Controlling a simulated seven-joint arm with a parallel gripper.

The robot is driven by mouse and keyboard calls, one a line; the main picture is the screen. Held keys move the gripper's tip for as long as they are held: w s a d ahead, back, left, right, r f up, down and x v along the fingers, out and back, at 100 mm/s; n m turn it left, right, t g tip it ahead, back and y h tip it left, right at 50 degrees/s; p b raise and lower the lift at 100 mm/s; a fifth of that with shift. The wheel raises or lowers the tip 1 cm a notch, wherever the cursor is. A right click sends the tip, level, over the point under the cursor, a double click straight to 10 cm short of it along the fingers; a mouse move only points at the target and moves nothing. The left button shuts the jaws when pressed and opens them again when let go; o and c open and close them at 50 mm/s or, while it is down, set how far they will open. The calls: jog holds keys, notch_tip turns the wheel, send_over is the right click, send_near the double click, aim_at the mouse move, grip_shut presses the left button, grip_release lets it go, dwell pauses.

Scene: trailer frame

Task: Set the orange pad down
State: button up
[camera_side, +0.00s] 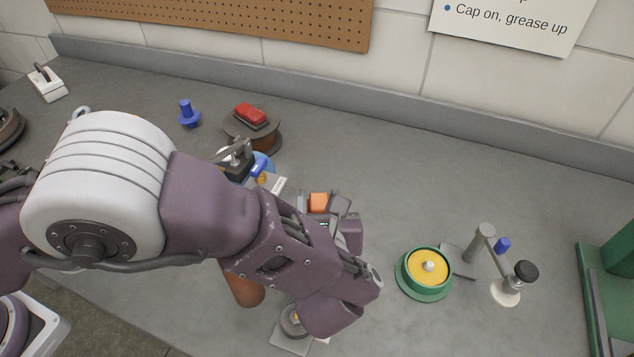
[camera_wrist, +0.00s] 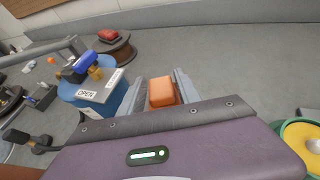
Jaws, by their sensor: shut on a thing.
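The orange pad (camera_wrist: 162,92) is a small block with rounded edges, held between the two grey fingers of my gripper (camera_wrist: 170,90) in the wrist view. In the side view the orange pad (camera_side: 319,202) shows at my gripper (camera_side: 324,203), partly hidden by my arm. My gripper is shut on the pad. Bare grey counter shows behind the pad in the wrist view. I cannot tell how high the pad is above the counter.
A red block (camera_side: 250,114) sits on a brown round stand (camera_side: 266,138) behind. A green dish with a yellow top (camera_side: 427,267) and a small post stand (camera_side: 484,240) are at right.

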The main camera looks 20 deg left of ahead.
aim_at(317, 186)
jog(key=x, duration=0.5)
jog(key=f+x, duration=0.1)
jog(key=x, duration=0.9)
jog(key=shift+f, duration=0.5)
jog(key=o, duration=1.3)
jog(key=shift+s+f, duration=0.1)
jog(key=shift+o, duration=0.2)
jog(key=shift+s+d, duration=0.1)
jog(key=shift+s, duration=0.05)
jog(key=v, duration=0.7)
